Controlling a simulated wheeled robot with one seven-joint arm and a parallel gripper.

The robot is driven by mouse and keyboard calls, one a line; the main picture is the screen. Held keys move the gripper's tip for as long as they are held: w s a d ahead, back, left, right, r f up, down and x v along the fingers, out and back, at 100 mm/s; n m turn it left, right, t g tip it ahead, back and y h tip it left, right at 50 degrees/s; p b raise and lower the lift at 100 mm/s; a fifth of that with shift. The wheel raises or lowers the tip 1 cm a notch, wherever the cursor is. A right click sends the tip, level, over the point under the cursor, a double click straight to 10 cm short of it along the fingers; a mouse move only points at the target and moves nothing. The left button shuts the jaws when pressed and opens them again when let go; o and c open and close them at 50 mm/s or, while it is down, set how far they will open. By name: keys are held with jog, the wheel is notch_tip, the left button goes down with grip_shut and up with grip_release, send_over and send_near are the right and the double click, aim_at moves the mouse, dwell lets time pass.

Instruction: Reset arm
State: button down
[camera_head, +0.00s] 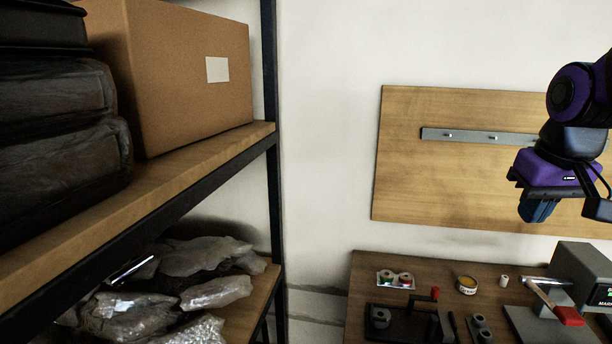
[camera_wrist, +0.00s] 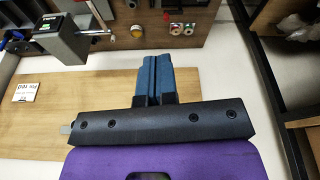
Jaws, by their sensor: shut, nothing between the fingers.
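My gripper (camera_head: 537,212) hangs at the right of the head view, in front of the wooden wall board. Its purple body and part of my dark arm show above it. In the wrist view my gripper (camera_wrist: 151,58) has its two blue fingers side by side, touching, with nothing between them. The fingers are clear of the tools and of the workbench (camera_head: 358,290).
A shelf (camera_head: 190,175) at the left holds a cardboard box (camera_head: 180,80), dark wrapped bundles (camera_head: 55,130) and plastic-wrapped packets (camera_head: 205,255). The wooden board (camera_head: 440,180) carries a metal strip. The bench holds several small tools, a yellow tin (camera_head: 466,286) and a grey machine (camera_head: 582,272).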

jog(key=s+a+t, duration=0.1)
jog(key=s+a, duration=0.1)
jog(key=s, duration=0.3)
jog(key=s+a+r+t, duration=0.1)
jog(key=s+a, duration=0.2)
jog(key=s, duration=0.3)
jog(key=shift+a+n+t, duration=0.25)
jog(key=shift+n+t, duration=0.05)
jog(key=shift+n, duration=0.1)
